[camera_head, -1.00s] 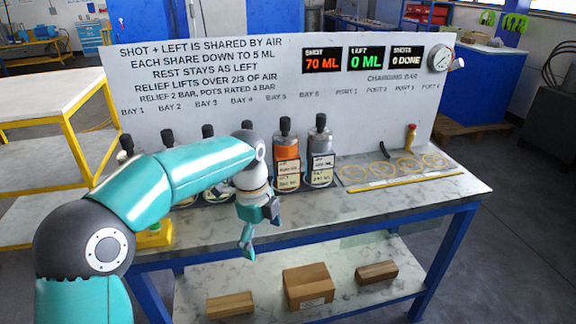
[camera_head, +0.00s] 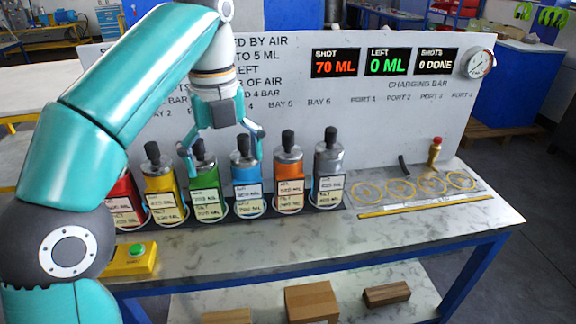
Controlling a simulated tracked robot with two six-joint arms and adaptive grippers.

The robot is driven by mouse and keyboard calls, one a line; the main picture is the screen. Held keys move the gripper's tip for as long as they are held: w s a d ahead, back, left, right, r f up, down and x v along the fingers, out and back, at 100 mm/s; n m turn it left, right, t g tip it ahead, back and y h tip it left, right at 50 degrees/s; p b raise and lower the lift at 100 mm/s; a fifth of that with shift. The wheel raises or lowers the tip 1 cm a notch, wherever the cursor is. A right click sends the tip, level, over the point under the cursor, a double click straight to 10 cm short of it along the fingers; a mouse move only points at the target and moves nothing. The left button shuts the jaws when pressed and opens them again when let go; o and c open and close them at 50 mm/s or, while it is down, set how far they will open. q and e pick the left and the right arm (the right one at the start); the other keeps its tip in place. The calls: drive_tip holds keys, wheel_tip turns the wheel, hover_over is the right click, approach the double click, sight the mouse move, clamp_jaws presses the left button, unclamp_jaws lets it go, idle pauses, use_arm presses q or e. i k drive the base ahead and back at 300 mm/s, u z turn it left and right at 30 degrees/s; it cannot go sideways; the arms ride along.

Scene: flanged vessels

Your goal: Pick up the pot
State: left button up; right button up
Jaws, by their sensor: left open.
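Several flanged pots with black-topped lids stand upright in a row on the marble-look bench top. From left to right they are a red pot (camera_head: 123,185), a yellow pot (camera_head: 161,182), a green pot (camera_head: 204,179), a blue pot (camera_head: 246,172), an orange pot (camera_head: 288,169) and a grey pot (camera_head: 330,160). Each has pale labels on its front. My left gripper (camera_head: 222,162) points down, open and empty, with its fingers in front of the green and blue pots in the picture. I cannot tell whether it touches either. My right gripper is not in view.
A panel (camera_head: 400,130) with displays and a gauge (camera_head: 478,62) stands behind the pots. A ringed port plate (camera_head: 415,190) and a red-topped valve (camera_head: 435,153) are at right. A yellow box with a green button (camera_head: 135,258) sits front left.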

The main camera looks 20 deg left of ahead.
sight(289, 175)
drive_tip(key=z, duration=0.05)
drive_tip(key=i, duration=0.95)
